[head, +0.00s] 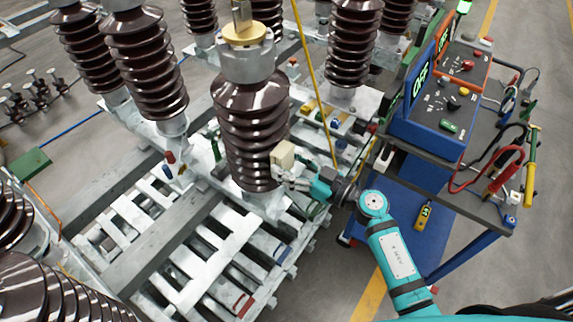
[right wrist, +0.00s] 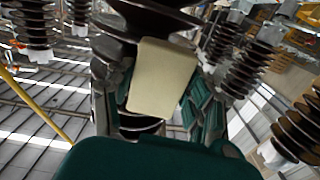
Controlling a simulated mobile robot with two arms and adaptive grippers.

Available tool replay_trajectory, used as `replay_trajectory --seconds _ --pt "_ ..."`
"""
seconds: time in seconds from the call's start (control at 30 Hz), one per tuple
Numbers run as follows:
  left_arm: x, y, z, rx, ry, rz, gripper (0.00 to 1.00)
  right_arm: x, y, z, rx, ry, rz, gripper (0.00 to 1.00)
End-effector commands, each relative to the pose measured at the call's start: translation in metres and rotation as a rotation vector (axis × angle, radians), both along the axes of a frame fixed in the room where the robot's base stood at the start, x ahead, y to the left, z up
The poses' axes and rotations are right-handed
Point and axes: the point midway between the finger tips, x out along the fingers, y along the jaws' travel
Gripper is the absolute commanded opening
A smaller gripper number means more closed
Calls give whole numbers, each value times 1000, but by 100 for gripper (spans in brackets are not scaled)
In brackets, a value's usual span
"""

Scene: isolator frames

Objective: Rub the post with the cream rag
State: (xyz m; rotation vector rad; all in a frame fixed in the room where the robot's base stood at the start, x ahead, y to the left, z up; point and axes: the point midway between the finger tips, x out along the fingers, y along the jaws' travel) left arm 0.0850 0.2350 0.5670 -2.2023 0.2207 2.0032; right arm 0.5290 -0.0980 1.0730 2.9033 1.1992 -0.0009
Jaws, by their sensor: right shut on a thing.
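The post (head: 245,125) is a brown ribbed insulator with a grey metal cap, upright on a pale frame in the middle of the head view. The cream rag (head: 283,155) is a small pale block-shaped piece at the lower right side of the post. My right gripper (head: 282,176) is shut on the rag and holds it against or very close to the ribs; I cannot tell if it touches. In the right wrist view the rag (right wrist: 162,78) covers part of the post's dark ribs (right wrist: 140,20). My left gripper does not show.
Several other brown insulators (head: 145,60) stand around the post. A blue cart (head: 440,160) with orange and blue instrument boxes and cables stands at the right. Pale slatted pallets (head: 150,215) lie below. A yellow rod (head: 312,75) slants behind the post.

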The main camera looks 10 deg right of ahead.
Motion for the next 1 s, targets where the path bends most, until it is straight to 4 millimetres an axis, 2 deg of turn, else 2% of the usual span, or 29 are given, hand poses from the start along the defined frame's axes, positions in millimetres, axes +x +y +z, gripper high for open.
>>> replay_trajectory --seconds 0.2,0.47,0.8,1.0 --pt "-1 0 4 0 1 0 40 17 -14 2 -1 -4 -6 28" --pt "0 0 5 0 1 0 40 24 -20 3 1 -5 -7 28" --pt "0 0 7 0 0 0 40 44 -42 3 1 -5 -7 28" --pt "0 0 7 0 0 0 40 48 -47 2 1 -4 -6 28"
